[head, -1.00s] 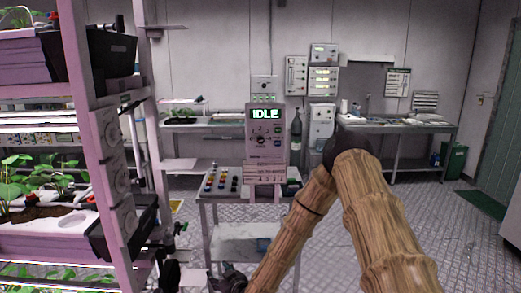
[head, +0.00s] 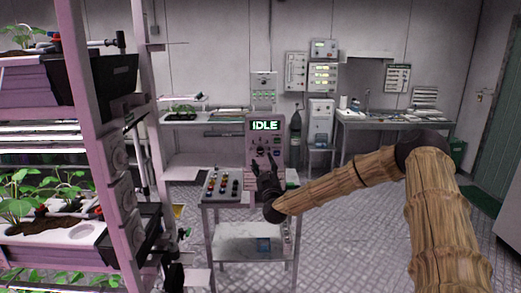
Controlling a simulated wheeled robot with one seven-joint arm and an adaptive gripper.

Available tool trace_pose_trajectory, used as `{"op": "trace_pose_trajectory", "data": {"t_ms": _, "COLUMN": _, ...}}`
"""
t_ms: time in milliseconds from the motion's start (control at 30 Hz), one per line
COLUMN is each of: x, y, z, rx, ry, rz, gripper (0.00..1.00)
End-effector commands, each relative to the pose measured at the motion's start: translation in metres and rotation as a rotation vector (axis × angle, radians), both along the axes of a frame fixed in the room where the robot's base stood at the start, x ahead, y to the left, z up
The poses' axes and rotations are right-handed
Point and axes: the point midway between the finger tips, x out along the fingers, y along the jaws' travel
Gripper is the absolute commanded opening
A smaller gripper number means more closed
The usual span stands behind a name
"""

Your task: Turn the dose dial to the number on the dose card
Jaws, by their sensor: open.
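The dosing unit (head: 253,142) is a pinkish upright box on a small metal cart, its screen (head: 264,125) reading IDLE. Dark knobs and small marks show on its face below the screen, partly behind my gripper; I cannot tell which one is the dose dial or read its setting. My gripper (head: 264,166) is dark and open, its fingers pointing up in front of the lower face of the unit. It looks empty, and I cannot tell whether it touches the unit. No dose card is readable in this view.
The cart (head: 238,230) also carries a tray of coloured knobs or caps (head: 222,184) left of the unit. A plant rack (head: 104,150) fills the left side. Benches stand along the back wall, with a sink bench (head: 400,122) at right. The floor (head: 350,240) right of the cart is clear.

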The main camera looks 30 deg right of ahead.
Motion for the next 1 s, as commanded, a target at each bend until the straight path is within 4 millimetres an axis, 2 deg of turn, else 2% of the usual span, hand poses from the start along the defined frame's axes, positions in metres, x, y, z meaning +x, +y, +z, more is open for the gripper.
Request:
{"op": "trace_pose_trajectory", "data": {"t_ms": 200, "x": 0.032, "y": -0.013, "z": 0.016, "rx": -0.001, "ry": 0.0, "rz": 0.0, "gripper": 0.48}}
{"op": "trace_pose_trajectory", "data": {"t_ms": 433, "x": 0.058, "y": -0.023, "z": 0.025, "rx": 0.0, "ry": 0.001, "rz": 0.0, "gripper": 0.48}}
{"op": "trace_pose_trajectory", "data": {"t_ms": 600, "x": 0.066, "y": -0.027, "z": 0.027, "rx": 0.001, "ry": 0.001, "rz": 0.001, "gripper": 0.48}}
{"op": "trace_pose_trajectory", "data": {"t_ms": 933, "x": 0.068, "y": -0.027, "z": 0.027, "rx": 0.001, "ry": 0.001, "rz": 0.002, "gripper": 0.48}}
{"op": "trace_pose_trajectory", "data": {"t_ms": 1000, "x": 0.068, "y": -0.027, "z": 0.027, "rx": 0.001, "ry": 0.001, "rz": 0.001, "gripper": 0.36}}
